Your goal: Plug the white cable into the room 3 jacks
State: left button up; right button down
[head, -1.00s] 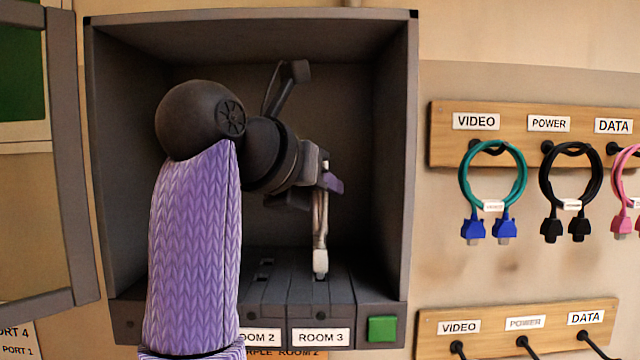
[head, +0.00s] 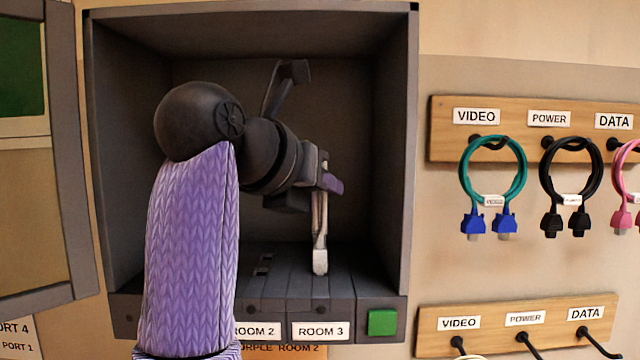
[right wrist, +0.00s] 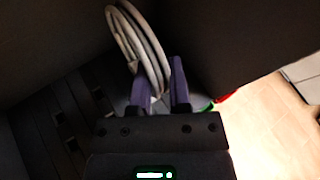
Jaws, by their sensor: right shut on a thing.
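My right gripper (head: 326,180) is inside the grey cabinet, its purple fingers shut on the white cable (head: 318,225). The cable hangs straight down from the fingers, and its pale lower end (head: 320,262) is at the top of the slot labelled ROOM 3 (head: 321,331). That end covers the jack spot behind it; I cannot tell whether it is inserted or only touching. In the right wrist view, the looped white cable (right wrist: 140,45) passes between the purple fingers of the gripper (right wrist: 156,82). My left gripper is not in view.
The cabinet's side walls (head: 390,150) and roof surround my right arm. A green button (head: 382,322) is right of the ROOM 3 label. Teal (head: 492,170) and black cables (head: 571,170) hang on a wooden rack at right. The open cabinet door (head: 75,150) stands at left.

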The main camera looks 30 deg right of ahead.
dwell(0.3)
grip_release()
dwell(0.5)
jog(key=p+v, duration=0.1)
jog(key=v, duration=0.6)
jog(key=shift+a, duration=0.2)
dwell(0.4)
jog(key=shift+s, duration=0.1)
